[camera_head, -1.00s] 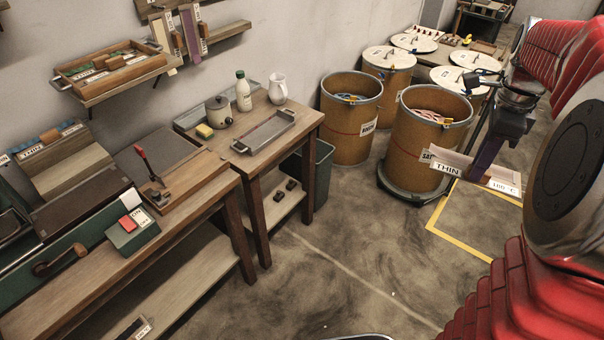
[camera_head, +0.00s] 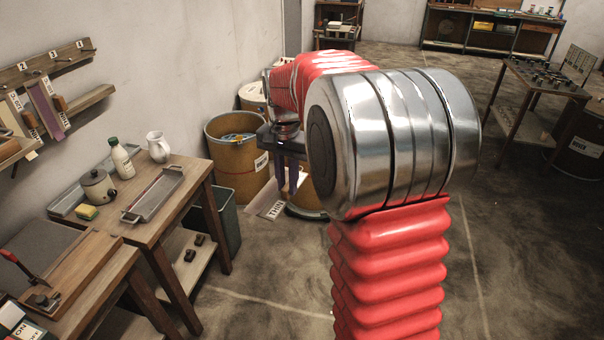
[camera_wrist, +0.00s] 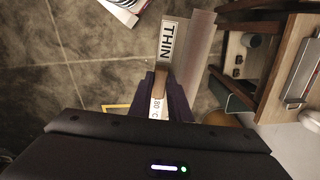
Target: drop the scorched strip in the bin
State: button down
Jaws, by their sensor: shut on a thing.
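My gripper (camera_head: 290,188) is shut on a flat greyish-brown strip (camera_head: 265,197) with white labels reading "THIN" and a temperature. The strip also shows in the wrist view (camera_wrist: 199,45), past the dark purple fingers (camera_wrist: 158,98). I cannot make out scorch marks on it. In the head view the gripper hangs in front of the drums, to the right of the bin. The dark grey-green bin (camera_head: 224,226) stands on the floor at the right end of the small table, partly hidden by it. The bin's inside is not clear.
The small wooden table (camera_head: 190,200) holds a metal tray (camera_head: 153,194), a jug (camera_head: 158,147), a bottle (camera_head: 121,158) and a lidded pot (camera_head: 98,186). An open drum (camera_head: 236,165) stands behind the bin. The floor in front of the bin is clear.

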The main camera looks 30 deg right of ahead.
jog(key=w+a+f+n, duration=0.2)
jog(key=a+f+n, duration=0.1)
jog(key=a+n, duration=0.2)
jog(key=w+a+f+n, duration=0.3)
jog(key=a+n, duration=0.3)
jog(key=a, duration=0.3)
jog(key=shift+w, duration=0.3)
